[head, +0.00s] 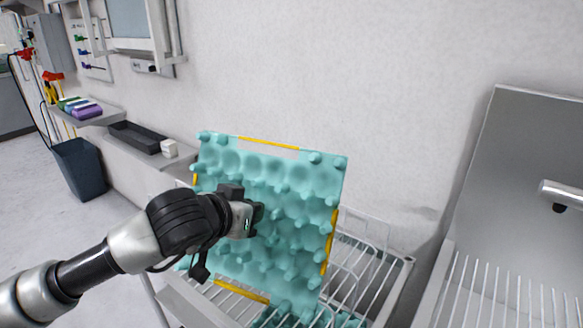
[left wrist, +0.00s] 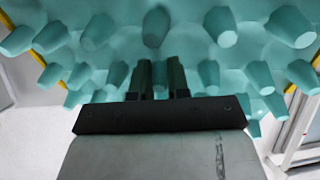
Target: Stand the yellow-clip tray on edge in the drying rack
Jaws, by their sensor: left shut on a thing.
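The yellow-clip tray (head: 285,180) is a teal egg tray with yellow clips along its edges. In the head view it stands nearly upright, slightly tilted, at the wire drying rack (head: 365,275). My left gripper (head: 255,220) is shut on the tray, in front of its bumpy face. In the left wrist view the two dark fingers (left wrist: 160,78) reach in among the teal knobs (left wrist: 155,25). The tray's lower edge is over the rack; I cannot tell whether it rests in a slot. My right gripper is not in view.
Another teal piece (head: 275,318) lies low in the rack under the tray. A steel sink unit with a wire drainer (head: 500,300) stands at the right.

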